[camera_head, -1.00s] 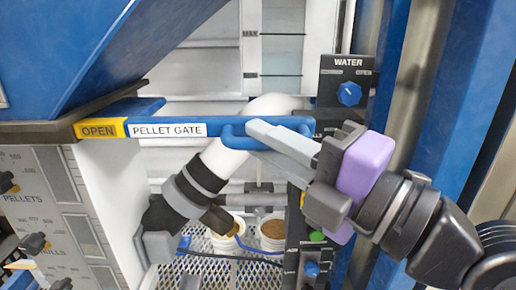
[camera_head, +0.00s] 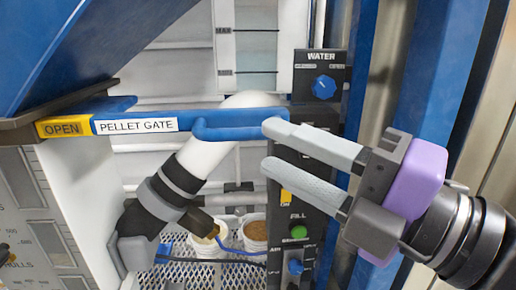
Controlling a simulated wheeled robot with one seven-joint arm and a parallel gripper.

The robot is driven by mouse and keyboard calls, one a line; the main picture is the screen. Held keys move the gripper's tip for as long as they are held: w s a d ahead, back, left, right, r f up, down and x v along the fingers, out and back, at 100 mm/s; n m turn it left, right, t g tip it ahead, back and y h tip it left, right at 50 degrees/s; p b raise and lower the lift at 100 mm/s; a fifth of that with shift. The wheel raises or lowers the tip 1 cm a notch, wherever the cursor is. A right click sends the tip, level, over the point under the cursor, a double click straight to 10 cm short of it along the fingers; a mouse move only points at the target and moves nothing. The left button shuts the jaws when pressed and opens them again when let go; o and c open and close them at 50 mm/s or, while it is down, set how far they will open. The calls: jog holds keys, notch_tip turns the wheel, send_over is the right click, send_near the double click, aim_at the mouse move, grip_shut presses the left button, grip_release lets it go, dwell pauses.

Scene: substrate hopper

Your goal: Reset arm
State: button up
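The blue pellet gate (camera_head: 165,122) sticks out from the hopper on the left, with a yellow "OPEN" label and a white "PELLET GATE" label. Its right end forms a looped blue handle (camera_head: 222,131). My gripper (camera_head: 268,148) is to the right of this handle, with two long grey fingers spread apart and nothing between them. The upper fingertip overlaps the handle's right end in the picture; whether they touch, I cannot tell. A purple block forms part of the gripper's body.
A black panel (camera_head: 320,85) with a blue "WATER" knob stands behind my gripper. It also bears a green "FILL" button (camera_head: 298,231). A blue upright post (camera_head: 425,90) is close on the right. White buckets (camera_head: 255,235) stand on mesh below a white pipe (camera_head: 212,155).

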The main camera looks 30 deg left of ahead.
jog(key=shift+v, duration=1)
